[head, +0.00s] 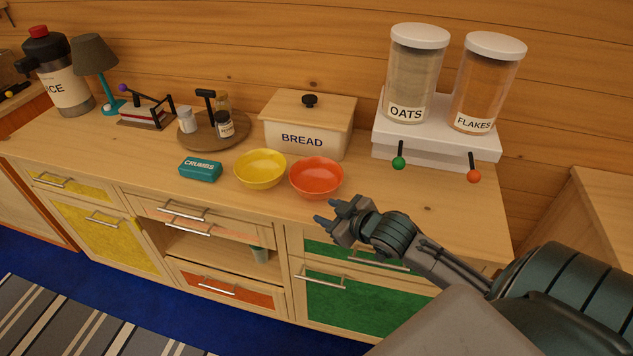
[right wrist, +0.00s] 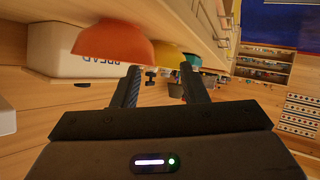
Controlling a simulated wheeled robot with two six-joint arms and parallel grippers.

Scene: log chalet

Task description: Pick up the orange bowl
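The orange bowl (head: 317,179) stands upright on the wooden counter, just right of the yellow bowl (head: 261,169). My right gripper (head: 326,213) is in front of the orange bowl, near the counter's front edge. In the right wrist view the orange bowl (right wrist: 112,44) appears beyond and to the left of the right gripper's fingers (right wrist: 160,88). The fingers are apart with nothing between them, and they do not appear to touch the bowl. My left gripper is in neither view.
The bread box (head: 306,128) stands behind the bowls. A teal crumbs packet (head: 200,169) lies left of the yellow bowl. The dispenser stand (head: 436,140) with oats and flakes is at the back right. Counter right of the orange bowl is clear. Drawer handles (head: 379,261) stick out below.

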